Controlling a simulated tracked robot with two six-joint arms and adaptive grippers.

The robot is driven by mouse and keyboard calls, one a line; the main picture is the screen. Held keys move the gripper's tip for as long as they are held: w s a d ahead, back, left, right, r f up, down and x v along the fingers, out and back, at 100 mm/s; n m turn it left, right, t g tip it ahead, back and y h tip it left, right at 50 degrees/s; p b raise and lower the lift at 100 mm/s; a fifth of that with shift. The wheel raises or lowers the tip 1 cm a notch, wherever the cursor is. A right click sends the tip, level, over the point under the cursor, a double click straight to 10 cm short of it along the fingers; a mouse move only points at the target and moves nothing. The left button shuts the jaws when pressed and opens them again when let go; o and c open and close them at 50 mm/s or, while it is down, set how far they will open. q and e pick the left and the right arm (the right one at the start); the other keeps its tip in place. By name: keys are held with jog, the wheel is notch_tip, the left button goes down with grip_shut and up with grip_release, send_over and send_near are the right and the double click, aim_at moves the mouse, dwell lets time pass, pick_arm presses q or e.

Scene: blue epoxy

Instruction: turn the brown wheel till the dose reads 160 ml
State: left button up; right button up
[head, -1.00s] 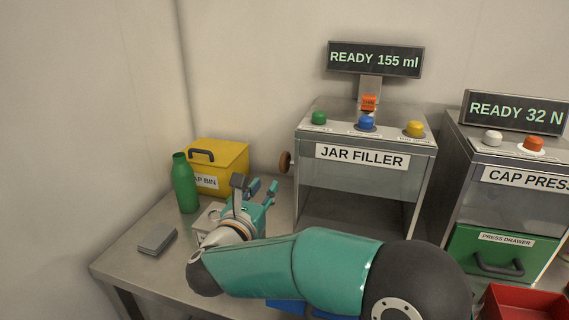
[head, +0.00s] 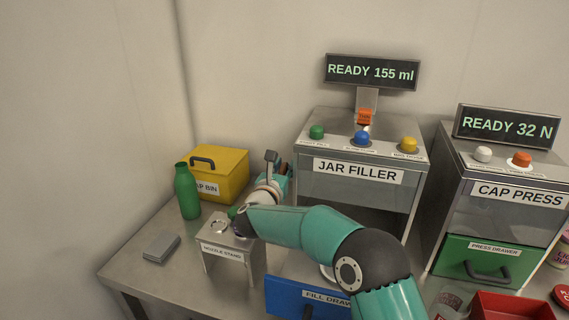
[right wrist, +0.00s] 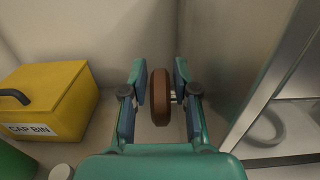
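The brown wheel (right wrist: 160,97) is on the left side of the jar filler (head: 400,190). In the right wrist view it stands edge-on between the two fingers of my right gripper (right wrist: 160,82). The fingers are open, with a gap visible on each side of the wheel. In the head view my right gripper (head: 279,163) is at the filler's left side and hides most of the wheel. The filler's display (head: 372,73) reads "READY 155 ml". My left gripper is not in view.
The yellow cap bin (head: 222,177), green bottle (head: 187,192) and grey block (head: 161,248) are to the left. The nozzle stand (head: 220,250) and blue fill drawer (head: 290,297) lie below my right arm. The cap press (head: 500,215) is at the right.

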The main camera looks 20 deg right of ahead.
jog(key=shift+w, duration=0.1)
grip_shut()
jog(key=shift+d+r+g, duration=0.1)
jog(key=shift+g, duration=0.2)
jog(key=shift+w+g+y+p, duration=0.1)
jog(key=shift+g+y+p, duration=0.2)
jog(key=shift+y+p, duration=0.1)
grip_release()
jog(key=v, duration=1.2)
